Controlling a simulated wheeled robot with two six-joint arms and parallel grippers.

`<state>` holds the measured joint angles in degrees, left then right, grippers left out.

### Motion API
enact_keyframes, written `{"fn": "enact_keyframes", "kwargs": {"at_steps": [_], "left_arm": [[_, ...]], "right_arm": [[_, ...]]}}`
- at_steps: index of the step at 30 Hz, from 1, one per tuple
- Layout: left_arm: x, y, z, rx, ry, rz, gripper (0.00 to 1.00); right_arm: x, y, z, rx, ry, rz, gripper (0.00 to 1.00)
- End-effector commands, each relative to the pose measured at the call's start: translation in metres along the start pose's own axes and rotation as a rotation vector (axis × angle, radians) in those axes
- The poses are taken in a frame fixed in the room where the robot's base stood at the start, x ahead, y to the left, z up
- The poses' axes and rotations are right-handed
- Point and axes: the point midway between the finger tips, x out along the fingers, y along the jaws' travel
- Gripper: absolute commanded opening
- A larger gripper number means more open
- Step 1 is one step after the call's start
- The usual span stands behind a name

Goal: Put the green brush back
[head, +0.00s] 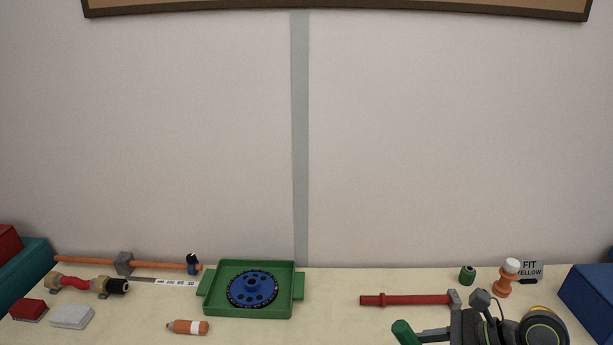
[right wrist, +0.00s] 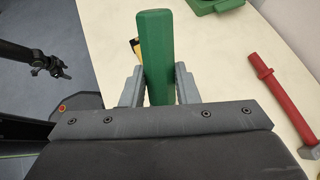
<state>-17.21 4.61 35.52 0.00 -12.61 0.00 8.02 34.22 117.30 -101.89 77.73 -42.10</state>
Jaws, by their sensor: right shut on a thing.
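The green brush (head: 404,332) shows in the head view as a green cylinder-like end at the bottom edge, in front of the bench. In the right wrist view its green body (right wrist: 157,50) stands between the two grey fingers. My right gripper (head: 434,336) is shut on it; the fingers also show in the right wrist view (right wrist: 158,84). Any bristles are hidden or out of frame.
A green tray (head: 212,307) holds a blue chainring (head: 253,289). A red-handled hammer (head: 410,300) lies right of it; an orange bottle (head: 187,327) lies in front. Clear bench lies between tray and hammer.

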Motion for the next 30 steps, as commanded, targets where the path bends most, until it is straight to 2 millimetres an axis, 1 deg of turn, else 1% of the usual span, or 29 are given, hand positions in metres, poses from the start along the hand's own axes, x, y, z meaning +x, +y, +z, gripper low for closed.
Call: {"fn": "enact_keyframes", "kwargs": {"at_steps": [1, 3, 9, 13, 20, 23, 26, 30], "left_arm": [[0.0, 0.0, 0.0, 0.0, 0.0, 0.0, 0.6], [0.0, 0.0, 0.0, 0.0, 0.0, 0.0, 0.6], [0.0, 0.0, 0.0, 0.0, 0.001, 0.0, 0.6], [0.0, 0.0, -0.001, 0.0, 0.001, 0.0, 0.6], [0.0, 0.0, -0.001, 0.0, 0.001, 0.0, 0.6], [0.001, 0.0, -0.001, 0.0, 0.001, 0.0, 0.6], [0.004, 0.0, 0.0, 0.0, 0.001, 0.0, 0.6], [0.011, 0.0, 0.001, 0.0, 0.001, -0.001, 0.6]], "right_arm": [[-0.005, 0.007, 0.005, 0.014, 0.002, -0.032, 0.01], [-0.011, 0.016, 0.012, 0.042, 0.001, -0.072, 0.01], [-0.022, 0.035, 0.027, 0.095, 0.003, -0.146, 0.01], [-0.026, 0.041, 0.031, 0.111, 0.004, -0.165, 0.01], [-0.026, 0.042, 0.032, 0.117, 0.006, -0.169, 0.01], [-0.025, 0.038, 0.029, 0.115, 0.016, -0.167, 0.01], [-0.022, 0.026, 0.019, 0.111, 0.051, -0.16, 0.01], [-0.016, -0.005, -0.005, 0.088, 0.149, -0.128, 0.01]]}}
